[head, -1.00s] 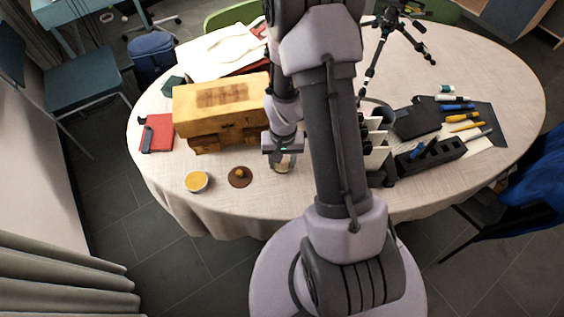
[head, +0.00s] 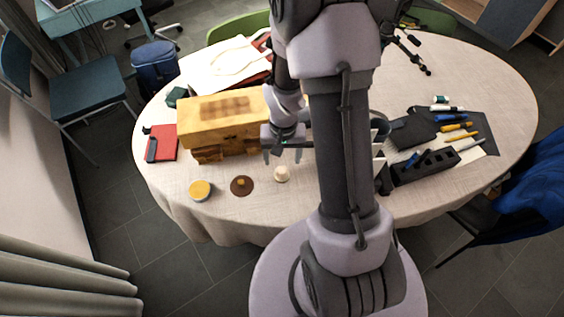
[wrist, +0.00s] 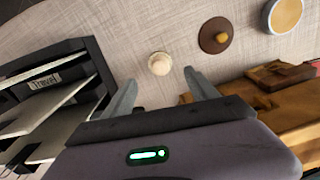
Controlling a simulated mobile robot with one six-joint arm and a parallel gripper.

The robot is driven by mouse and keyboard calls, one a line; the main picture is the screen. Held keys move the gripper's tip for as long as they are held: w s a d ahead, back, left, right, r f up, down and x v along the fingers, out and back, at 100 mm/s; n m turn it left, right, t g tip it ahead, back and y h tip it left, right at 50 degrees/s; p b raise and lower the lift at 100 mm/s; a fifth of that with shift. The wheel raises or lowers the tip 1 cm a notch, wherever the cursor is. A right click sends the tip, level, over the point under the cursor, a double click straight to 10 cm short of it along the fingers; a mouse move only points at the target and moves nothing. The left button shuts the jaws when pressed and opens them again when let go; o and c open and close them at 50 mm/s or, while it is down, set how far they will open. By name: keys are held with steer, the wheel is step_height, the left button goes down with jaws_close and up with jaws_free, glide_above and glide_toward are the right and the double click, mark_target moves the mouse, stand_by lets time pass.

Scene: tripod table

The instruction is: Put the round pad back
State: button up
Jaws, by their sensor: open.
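A shallow round tin (head: 199,190) with a yellow-orange top and pale rim lies near the table's front left edge; it also shows at the top right of the wrist view (wrist: 284,17). A flat round brown disc (head: 242,187) with an orange knob lies right of it. A small cream round-topped piece (head: 281,174) stands right of the disc. I cannot tell for sure which is the round pad. My gripper (head: 283,153) is open and empty, behind the cream piece; in the wrist view that piece (wrist: 159,63) lies just beyond and between the fingertips.
A yellow wooden box (head: 225,121) with drawers stands left of my gripper. A red notebook (head: 163,143) lies at the left edge. A dark pen holder (head: 425,167), pens and a black pouch (head: 413,131) lie right. A labelled rack (wrist: 50,85) stands left in the wrist view.

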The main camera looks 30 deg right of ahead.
steer(key=s+a+r+t, duration=0.1)
steer(key=a+r, duration=0.3)
steer(key=r, duration=0.6)
steer(key=s+a+r+t, duration=0.1)
steer(key=a+r+t, duration=0.15)
steer(key=r, duration=0.85)
steer(key=s+a+r+n+t+y, duration=0.1)
steer(key=s+a+r+t, duration=0.1)
steer(key=s+a+r, duration=0.6)
steer(key=shift+s+a+r+y+p, duration=0.15)
steer(key=shift+s+r+y+p, duration=0.25)
steer(key=shift+s+r, duration=0.3)
steer(key=shift+w+f+b, duration=0.1)
steer(key=shift+f+b, duration=0.75)
steer(key=shift+b, duration=0.05)
